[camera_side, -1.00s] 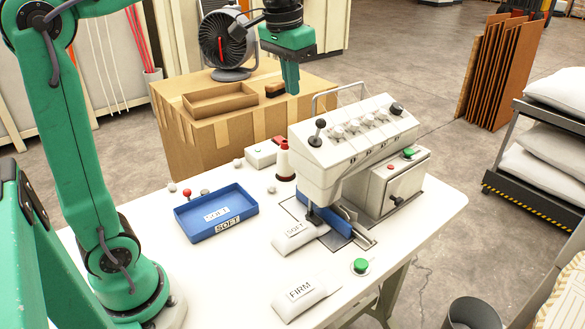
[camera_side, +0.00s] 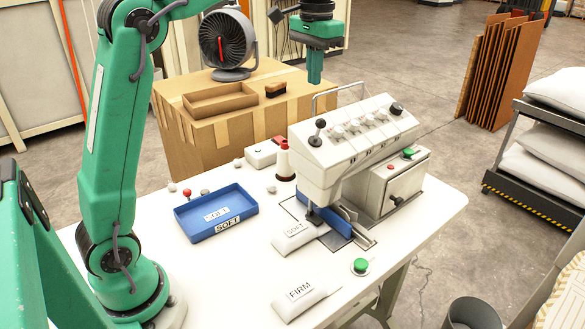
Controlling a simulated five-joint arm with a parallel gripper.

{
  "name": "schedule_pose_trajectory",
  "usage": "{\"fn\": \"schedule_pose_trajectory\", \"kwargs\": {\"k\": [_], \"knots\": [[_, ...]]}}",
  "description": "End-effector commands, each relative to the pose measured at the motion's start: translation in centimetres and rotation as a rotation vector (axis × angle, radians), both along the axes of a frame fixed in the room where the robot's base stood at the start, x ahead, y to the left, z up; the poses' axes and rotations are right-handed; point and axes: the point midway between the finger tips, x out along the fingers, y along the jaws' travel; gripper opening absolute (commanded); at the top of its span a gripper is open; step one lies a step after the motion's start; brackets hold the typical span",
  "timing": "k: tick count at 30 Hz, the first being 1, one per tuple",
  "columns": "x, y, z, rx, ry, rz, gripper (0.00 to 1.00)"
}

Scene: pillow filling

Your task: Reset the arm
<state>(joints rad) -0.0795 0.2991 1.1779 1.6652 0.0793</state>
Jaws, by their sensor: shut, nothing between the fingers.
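My gripper (camera_side: 315,70) is at the top middle of the side view, pointing down. Its green fingers are together, with nothing between them. It hangs in the air above and behind the white sewing machine (camera_side: 345,140), near the right end of the cardboard box in the picture. My green arm rises at the left and reaches across the top edge, where part of it is out of frame.
The white table (camera_side: 250,270) holds a blue SOFT tray (camera_side: 216,213), a SOFT packet (camera_side: 295,236), a FIRM packet (camera_side: 299,296) and a green button (camera_side: 360,266). A fan (camera_side: 228,42) and an open carton (camera_side: 220,98) stand on the cardboard box (camera_side: 200,145).

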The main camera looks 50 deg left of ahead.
Motion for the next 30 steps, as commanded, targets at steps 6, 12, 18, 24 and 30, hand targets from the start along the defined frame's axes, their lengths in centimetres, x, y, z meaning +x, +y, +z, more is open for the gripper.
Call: {"fn": "schedule_pose_trajectory", "kwargs": {"k": [6, 12, 18, 24, 30], "knots": [[0.0, 0.0, -0.8, 0.0, 0.001, 0.0, 0.0], [-0.1, 0.0, -2.4, 0.0, 0.001, 0.0, 0.0], [-0.1, 0.0, -4.3, 0.0, 0.001, 0.0, 0.0], [0.0, 0.0, -5.8, 0.0, 0.001, 0.0, 0.0], [0.0, 0.0, -6.5, 0.0, -0.001, 0.0, 0.0]]}}
